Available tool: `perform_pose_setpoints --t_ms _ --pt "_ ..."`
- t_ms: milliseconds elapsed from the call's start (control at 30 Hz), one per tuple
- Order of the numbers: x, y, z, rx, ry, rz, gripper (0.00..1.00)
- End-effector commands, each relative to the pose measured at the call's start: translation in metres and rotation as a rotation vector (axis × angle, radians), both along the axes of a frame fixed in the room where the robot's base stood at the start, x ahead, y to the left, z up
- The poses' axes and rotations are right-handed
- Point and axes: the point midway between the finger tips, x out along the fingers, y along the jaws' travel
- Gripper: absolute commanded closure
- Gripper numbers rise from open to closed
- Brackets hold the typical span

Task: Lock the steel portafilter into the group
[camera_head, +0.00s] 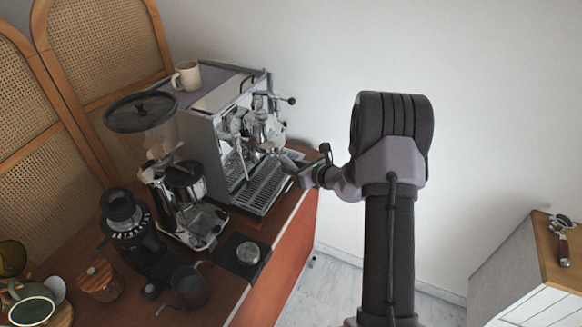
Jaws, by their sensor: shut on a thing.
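The espresso machine (208,135) stands at the back of the cart. Its group (265,128) is on the front face, above the drip tray (262,188). My gripper (292,161) is in front of the machine, at the right of the group and above the tray's right end. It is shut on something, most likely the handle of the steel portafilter. The fingers hide most of what they hold, and I cannot tell whether the portafilter touches the group or sits in it. Another portafilter-like tool (562,238) lies on the cabinet at the right.
A grinder with a dark hopper (140,112) stands left of the machine, with a smaller black grinder (128,225) nearer. A cream mug (187,76) is on top of the machine. A tamping mat (262,262) lies near the cart's right edge. Right of the cart is open floor.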

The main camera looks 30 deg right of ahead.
Motion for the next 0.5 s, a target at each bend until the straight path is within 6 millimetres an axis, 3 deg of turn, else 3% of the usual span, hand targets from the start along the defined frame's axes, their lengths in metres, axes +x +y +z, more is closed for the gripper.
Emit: perform_pose_setpoints --t_ms 500 --pt "0.0027 -0.0104 0.0007 0.0 -0.001 0.072 1.0"
